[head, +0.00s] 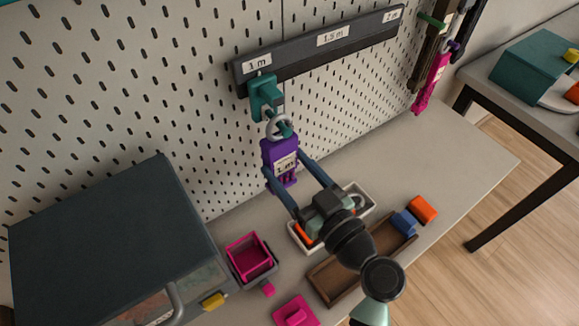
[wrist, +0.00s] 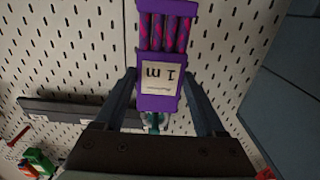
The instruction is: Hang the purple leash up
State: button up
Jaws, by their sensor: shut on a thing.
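The purple leash (head: 281,150) is a purple block with a "1 m" label, upright against the pegboard. In the wrist view the purple block (wrist: 158,103) shows its label upside down and purple-pink cords at its top. My gripper (head: 285,165) is shut on the block, one finger on each side. A grey ring (head: 278,128) sits above the block, at the teal hook (head: 264,97) under the "1 m" sign. The ring overlaps the hook's lower tip; I cannot tell whether it is around it. In the wrist view the hook is mostly hidden behind the block.
A dark sign rail (head: 300,54) marks 1 m, 1.5 m and 2 m. A pink leash (head: 432,82) hangs at the right. Below are a dark cabinet (head: 105,235), a pink bin (head: 249,257), a white tray (head: 368,198) and a brown tray (head: 330,280). The bench's right end is clear.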

jog(key=shift+r, duration=0.1)
jog(key=o, duration=1.4)
jog(key=shift+b+v, duration=0.65)
jog(key=shift+v, duration=2.4)
jog(key=shift+s, duration=0.1)
